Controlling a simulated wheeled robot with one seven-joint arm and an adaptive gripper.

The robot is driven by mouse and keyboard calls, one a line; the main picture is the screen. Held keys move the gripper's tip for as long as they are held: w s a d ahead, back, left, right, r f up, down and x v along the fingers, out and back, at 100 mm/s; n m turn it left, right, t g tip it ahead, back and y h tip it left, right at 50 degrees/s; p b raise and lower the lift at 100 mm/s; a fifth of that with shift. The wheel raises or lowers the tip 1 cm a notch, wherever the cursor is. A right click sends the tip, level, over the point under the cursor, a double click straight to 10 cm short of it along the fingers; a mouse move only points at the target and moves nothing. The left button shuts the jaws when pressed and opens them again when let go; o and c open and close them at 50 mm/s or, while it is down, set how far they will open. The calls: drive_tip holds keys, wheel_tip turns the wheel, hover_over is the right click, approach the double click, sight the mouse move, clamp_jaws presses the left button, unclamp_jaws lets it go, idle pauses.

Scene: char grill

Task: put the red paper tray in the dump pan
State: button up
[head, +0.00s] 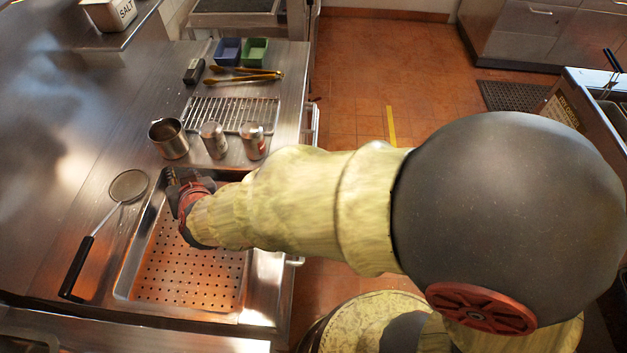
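The dump pan (190,276) is the steel pan with a perforated bottom, set in the counter at lower left. My gripper (172,180) is a dark shape over the back edge of this pan, with my arm reaching in from the right. Its fingers are small and seen from behind, so I cannot tell whether they are open or shut. Red shows around my wrist, but I cannot tell any of it as a paper tray. I make out no red paper tray elsewhere. My arm and gripper hide part of the pan's back and right side.
Behind the pan stand a steel cup (168,139) and two shakers (213,140) (253,141). A wire rack (231,114), tongs (243,75), a blue tray (228,50) and a green tray (255,50) lie farther back. A skimmer (101,230) lies left of the pan.

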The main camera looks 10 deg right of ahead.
drive_tip(key=s+d+r+g, duration=0.2)
drive_tip(key=d+r, duration=0.8)
drive_tip(key=d, duration=0.5)
drive_tip(key=s+d+m+g+h, duration=0.1)
drive_tip(key=s+d+h, duration=0.1)
drive_tip(key=s+d, duration=0.6)
drive_tip(key=s+d+m+g+h, duration=0.1)
drive_tip(key=s+d+g+h, duration=0.1)
drive_tip(key=s+d, duration=0.7)
drive_tip(key=d, duration=0.6)
drive_tip(key=shift+d+h, duration=0.4)
drive_tip(key=shift+s+f, duration=0.1)
